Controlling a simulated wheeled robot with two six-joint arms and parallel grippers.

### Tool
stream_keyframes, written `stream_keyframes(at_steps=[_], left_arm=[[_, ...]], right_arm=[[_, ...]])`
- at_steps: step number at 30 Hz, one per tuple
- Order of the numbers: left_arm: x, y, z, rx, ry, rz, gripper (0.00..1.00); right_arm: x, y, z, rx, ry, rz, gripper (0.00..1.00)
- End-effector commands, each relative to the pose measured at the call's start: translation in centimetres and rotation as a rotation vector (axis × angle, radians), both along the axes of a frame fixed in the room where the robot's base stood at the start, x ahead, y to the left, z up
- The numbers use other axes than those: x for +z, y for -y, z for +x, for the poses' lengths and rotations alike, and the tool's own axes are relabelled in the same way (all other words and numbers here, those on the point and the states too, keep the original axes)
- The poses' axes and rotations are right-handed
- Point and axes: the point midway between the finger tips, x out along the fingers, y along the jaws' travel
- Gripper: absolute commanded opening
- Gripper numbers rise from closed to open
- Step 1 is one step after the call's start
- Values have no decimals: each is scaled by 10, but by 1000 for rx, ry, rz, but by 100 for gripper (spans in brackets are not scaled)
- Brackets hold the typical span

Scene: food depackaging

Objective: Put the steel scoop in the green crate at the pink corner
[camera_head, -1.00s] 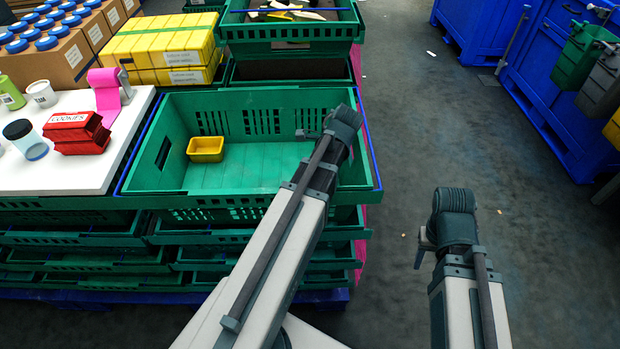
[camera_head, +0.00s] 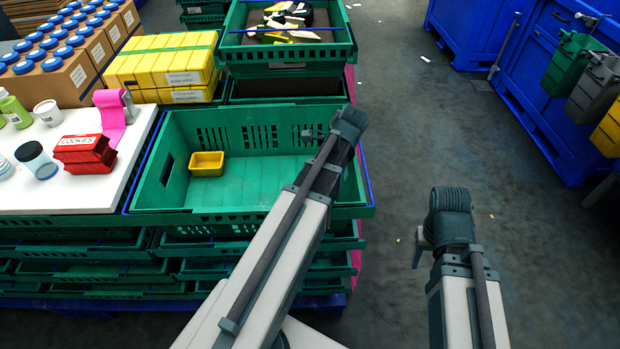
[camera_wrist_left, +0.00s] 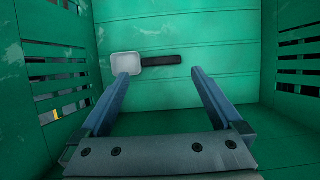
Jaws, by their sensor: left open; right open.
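The green crate (camera_head: 215,219) stands open on top of the stack, with pink (camera_head: 356,245) showing at its right side. In the left wrist view, the steel scoop (camera_wrist_left: 127,65), with a pale square pan and black handle, lies on the crate floor (camera_wrist_left: 215,45). My left gripper (camera_wrist_left: 160,80) is open just short of the scoop, its fingers apart and empty. In the head view my left arm covers the crate's right part and hides the scoop. My right gripper (camera_head: 421,247) is off to the right over the floor, mostly hidden by its wrist.
A yellow tub (camera_head: 206,163) sits inside the crate at the left. A white board (camera_head: 70,199) with red cookie boxes (camera_head: 85,154) and a pink roll (camera_head: 116,118) is to the left. Another green crate (camera_head: 285,58) with items stands behind. Open floor (camera_head: 440,130) is to the right.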

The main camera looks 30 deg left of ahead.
Motion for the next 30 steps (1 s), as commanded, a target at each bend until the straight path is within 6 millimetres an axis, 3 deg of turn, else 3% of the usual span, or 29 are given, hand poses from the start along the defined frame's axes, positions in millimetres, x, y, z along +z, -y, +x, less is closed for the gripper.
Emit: stream_keyframes(at_steps=[1, 9, 30], left_arm=[[17, 3, 3, -2, 0, 0, 100], [50, 16, 10, -1, 0, 0, 100], [58, 19, 11, 0, 0, 0, 100]], right_arm=[[17, 0, 0, 0, 0, 0, 50], [50, 0, 0, -1, 0, 0, 50], [58, 0, 0, -1, 0, 0, 50]])
